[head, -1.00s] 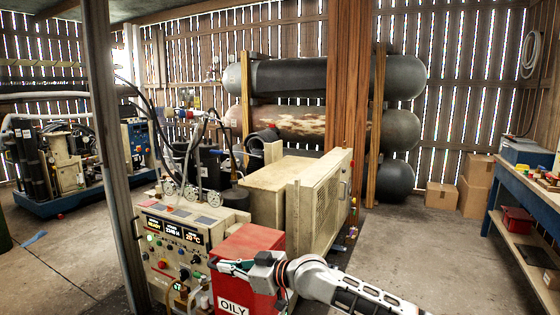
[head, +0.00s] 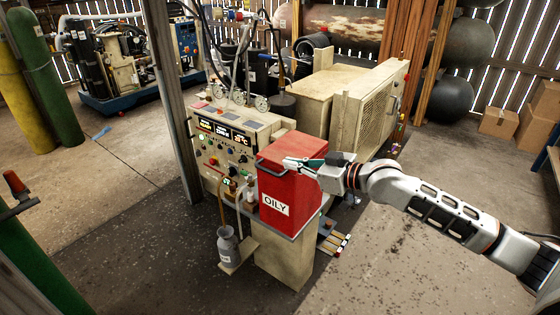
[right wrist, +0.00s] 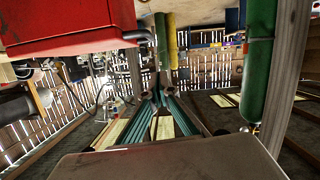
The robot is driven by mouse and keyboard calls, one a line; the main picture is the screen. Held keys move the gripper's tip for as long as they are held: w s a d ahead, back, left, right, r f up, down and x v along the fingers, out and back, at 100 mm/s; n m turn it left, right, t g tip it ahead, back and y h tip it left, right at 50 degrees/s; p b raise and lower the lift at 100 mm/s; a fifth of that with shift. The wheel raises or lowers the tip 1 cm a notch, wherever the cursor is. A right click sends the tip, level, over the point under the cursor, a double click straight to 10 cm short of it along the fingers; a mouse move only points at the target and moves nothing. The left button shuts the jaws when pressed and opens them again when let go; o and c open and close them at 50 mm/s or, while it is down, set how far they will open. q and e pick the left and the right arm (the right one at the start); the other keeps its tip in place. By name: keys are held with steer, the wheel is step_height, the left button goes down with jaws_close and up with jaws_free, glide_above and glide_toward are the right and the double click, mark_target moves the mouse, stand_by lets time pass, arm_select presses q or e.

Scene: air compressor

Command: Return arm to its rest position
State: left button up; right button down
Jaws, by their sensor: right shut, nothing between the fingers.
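My right arm (head: 440,213) reaches in from the right side of the head view. My right gripper (head: 290,163) is shut and empty. It is in front of the upper part of the red box marked OILY (head: 290,190) in the head view; I cannot tell whether it touches the box. In the right wrist view the green-sided fingers (right wrist: 160,97) are together, and the underside of the red box (right wrist: 70,22) is at the upper left. My left gripper is not in view.
The red box stands on a beige pedestal (head: 282,262) beside the control panel (head: 225,145). A post (head: 175,105) and gas cylinders (head: 45,75) stand to the left. Floor at the lower right is open.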

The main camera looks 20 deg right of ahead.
steer(key=s+a+f+m+h, duration=0.1)
steer(key=s+a+f, duration=0.2)
steer(key=s+f, duration=0.45)
steer(key=s+a+f, duration=0.2)
steer(key=s+f, duration=0.2)
steer(key=f, duration=0.6)
steer(key=s+d+f+m+h, duration=0.1)
steer(key=s+f+h, duration=0.1)
steer(key=s+f, duration=0.6)
steer(key=s+d+f+m+g+h, duration=0.1)
steer(key=s+d+f+m+h, duration=0.1)
steer(key=s+f, duration=0.6)
steer(key=s+h, duration=0.1)
steer(key=s, duration=0.3)
steer(key=shift+s+d, duration=0.15)
